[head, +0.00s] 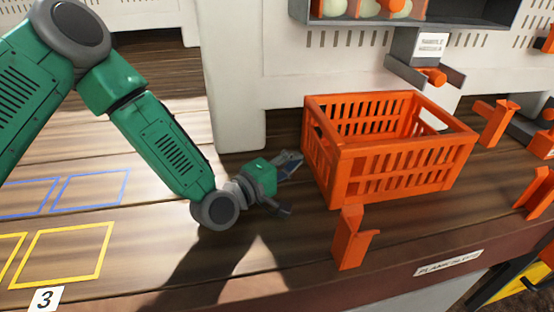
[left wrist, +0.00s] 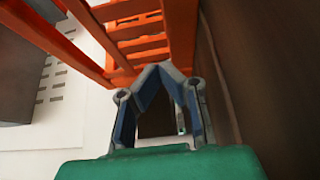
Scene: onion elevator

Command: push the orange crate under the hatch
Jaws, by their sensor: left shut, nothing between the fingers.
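The orange crate (head: 400,165) stands upright on the wooden surface, right of centre in the head view. Its slatted walls show, and I see nothing inside it. My left gripper (head: 290,163) is shut and empty, low beside the crate's left end. I cannot tell whether it touches the crate. In the left wrist view the fingertips (left wrist: 160,70) meet, and the crate's slats (left wrist: 135,38) fill the space above and beyond them. A grey chute-like part (head: 425,68) with an orange handle, possibly the hatch, is above and behind the crate. My right gripper is not visible.
An orange bracket (head: 350,240) stands at the crate's front left corner, another (head: 495,122) past its right end. A grey bin (head: 470,12) with pale onions is above. A white post (head: 235,100) stands behind the gripper.

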